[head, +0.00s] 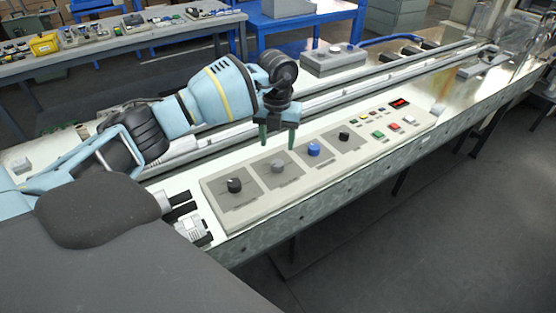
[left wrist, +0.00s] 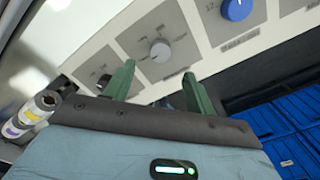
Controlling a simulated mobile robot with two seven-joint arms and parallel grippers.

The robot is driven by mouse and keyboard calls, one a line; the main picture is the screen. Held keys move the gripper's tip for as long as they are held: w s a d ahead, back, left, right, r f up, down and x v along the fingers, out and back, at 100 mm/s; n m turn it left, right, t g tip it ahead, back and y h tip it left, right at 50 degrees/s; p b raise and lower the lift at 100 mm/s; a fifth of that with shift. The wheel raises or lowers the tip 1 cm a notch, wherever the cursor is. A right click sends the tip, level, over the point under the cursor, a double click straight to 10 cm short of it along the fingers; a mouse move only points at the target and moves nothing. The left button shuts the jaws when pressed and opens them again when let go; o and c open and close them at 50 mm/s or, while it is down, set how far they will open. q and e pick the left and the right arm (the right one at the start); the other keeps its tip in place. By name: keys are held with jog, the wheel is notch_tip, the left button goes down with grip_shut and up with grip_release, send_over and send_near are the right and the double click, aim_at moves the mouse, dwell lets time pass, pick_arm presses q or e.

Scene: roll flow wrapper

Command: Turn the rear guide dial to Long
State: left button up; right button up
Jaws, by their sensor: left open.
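A row of dials sits on the pale control panel (head: 330,172): a black dial (head: 234,185) at the near left, a grey dial (head: 277,166), a blue dial (head: 313,150) and another black dial (head: 344,136). Their labels are too small to read, so I cannot tell which one is the rear guide dial. My left gripper (head: 278,137) is open and empty above the panel, by the grey dial. In the left wrist view, the grey dial (left wrist: 160,50) shows just beyond and between the open green fingertips (left wrist: 158,72), apart from them. The blue dial (left wrist: 236,8) is at upper right.
Coloured buttons (head: 379,134) and a red display (head: 400,103) are at the panel's right end. Long metal rails (head: 360,85) run behind the panel. A grey box with knobs (head: 333,60) stands behind the rails. Space above the panel's right part is clear.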

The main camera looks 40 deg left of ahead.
aim_at(277, 163)
pick_arm(q)
notch_tip(277, 163, down, 8)
jog(key=shift+d+r, duration=0.1)
jog(key=shift+r, duration=0.05)
pick_arm(e)
jog(key=shift+s+d+f, duration=0.1)
jog(key=shift+s+f, duration=0.1)
jog(key=shift+f, duration=0.05)
pick_arm(q)
jog(key=c, duration=1)
jog(key=shift+o, duration=0.2)
pick_arm(e)
jog(key=shift+r, duration=0.1)
